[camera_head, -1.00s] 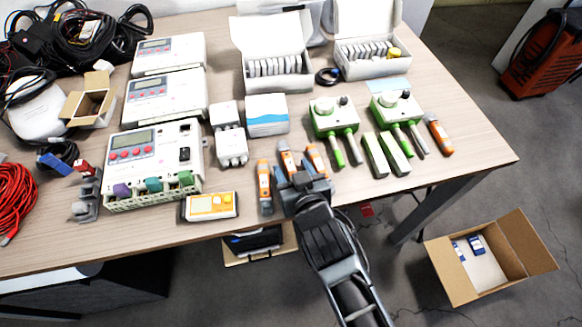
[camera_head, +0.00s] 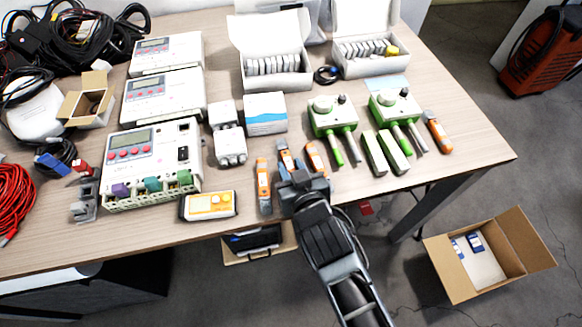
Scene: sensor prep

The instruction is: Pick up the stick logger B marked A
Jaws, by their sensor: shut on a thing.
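Several orange-and-grey stick loggers lie at the front of the table. One (camera_head: 263,186) is left of my gripper, and one (camera_head: 314,155) is just right of it. A middle stick logger (camera_head: 284,154) runs in under my gripper (camera_head: 297,178); its upper part shows and its near end is hidden. My gripper is shut on this middle logger, at or very close to the tabletop. Another orange stick logger (camera_head: 437,131) lies far to the right. Their letter marks are too small to read, so I cannot tell which is marked A.
A yellow-and-white meter (camera_head: 209,205) lies to the left. Green-and-white devices with probes (camera_head: 333,118) and two pale green bars (camera_head: 375,153) are to the right. White boxes stand behind. An open cardboard box (camera_head: 450,275) is on the floor, right of the table.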

